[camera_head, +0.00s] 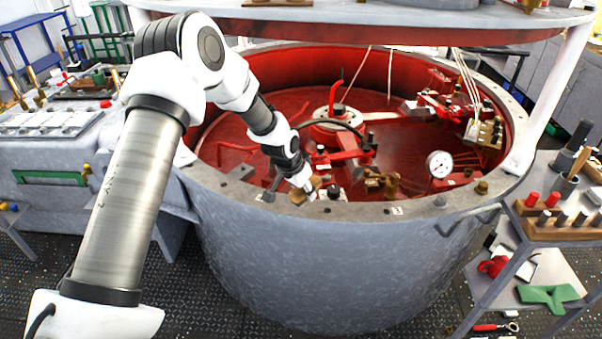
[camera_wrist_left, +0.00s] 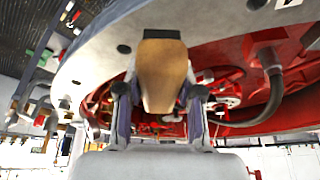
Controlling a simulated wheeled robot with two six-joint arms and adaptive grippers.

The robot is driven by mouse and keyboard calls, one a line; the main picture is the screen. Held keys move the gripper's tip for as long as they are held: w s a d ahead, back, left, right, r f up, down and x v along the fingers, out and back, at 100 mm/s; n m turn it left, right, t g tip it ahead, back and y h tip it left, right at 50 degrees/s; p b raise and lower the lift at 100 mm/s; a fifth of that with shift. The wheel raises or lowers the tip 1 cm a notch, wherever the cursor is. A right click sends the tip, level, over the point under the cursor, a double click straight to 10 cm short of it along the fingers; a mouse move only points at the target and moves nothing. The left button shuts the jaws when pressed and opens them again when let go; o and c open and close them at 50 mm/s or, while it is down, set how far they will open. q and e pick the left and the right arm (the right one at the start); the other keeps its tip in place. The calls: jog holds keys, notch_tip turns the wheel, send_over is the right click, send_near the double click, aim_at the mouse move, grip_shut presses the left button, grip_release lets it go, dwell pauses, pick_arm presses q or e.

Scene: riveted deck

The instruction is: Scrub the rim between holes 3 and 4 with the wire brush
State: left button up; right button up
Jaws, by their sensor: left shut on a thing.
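The wire brush (camera_wrist_left: 163,75) shows in the left wrist view as a tan wooden block with a dark end, between my left gripper's fingers (camera_wrist_left: 160,100). My left gripper (camera_head: 306,187) is shut on it. In the head view the gripper is low at the near rim (camera_head: 365,212) of the big grey tub, and a bit of the brown brush (camera_head: 298,197) shows beside it. The rim also shows in the left wrist view (camera_wrist_left: 100,65), with dark holes in it. I cannot tell whether the bristles touch the rim. Hole numbers are too small to read surely. My right gripper is not in view.
Inside the red tub are hoses, fittings and a round pressure gauge (camera_head: 439,164) near the right rim. A shelf (camera_head: 400,14) hangs over the back. A side table (camera_head: 560,228) with wooden peg racks stands right. A grey bench (camera_head: 50,125) stands left.

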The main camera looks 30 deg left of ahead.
pick_arm(q)
jog(key=shift+a+r+p, duration=0.15)
jog(key=shift+r+p, duration=0.45)
jog(key=shift+r, duration=0.35)
jog(key=shift+r+p, duration=0.6)
jog(key=shift+r, duration=0.3)
